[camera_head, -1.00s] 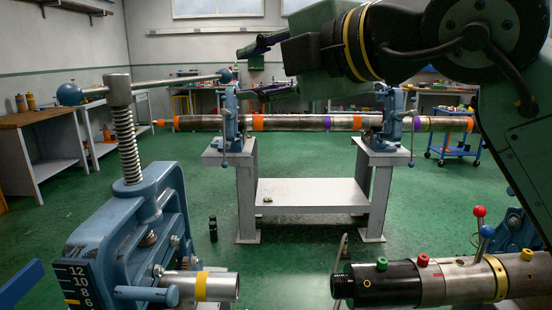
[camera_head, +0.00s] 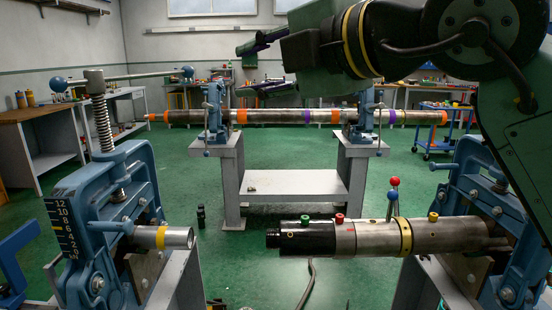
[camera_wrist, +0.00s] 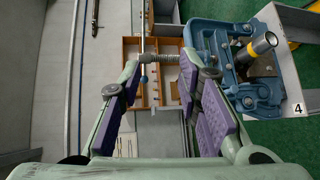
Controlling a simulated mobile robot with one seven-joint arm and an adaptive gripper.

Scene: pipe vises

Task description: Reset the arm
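My gripper (camera_head: 258,64) is raised at the upper middle of the head view, with its two purple-padded fingers spread apart. It also shows in the wrist view (camera_wrist: 158,78), with open fingers and nothing gripped between them. My green arm fills the upper right of the head view. In the wrist view a blue vise (camera_wrist: 240,65) with a short metal pipe lies beyond the right finger. A thin bar and a screw show between or below the fingers; I cannot tell how far below.
A blue vise (camera_head: 115,200) stands at left with a short yellow-banded pipe (camera_head: 165,238). A black and steel pipe (camera_head: 370,237) is held by a vise (camera_head: 490,215) at right. A long pipe (camera_head: 275,116) rests on the far stand (camera_head: 232,185).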

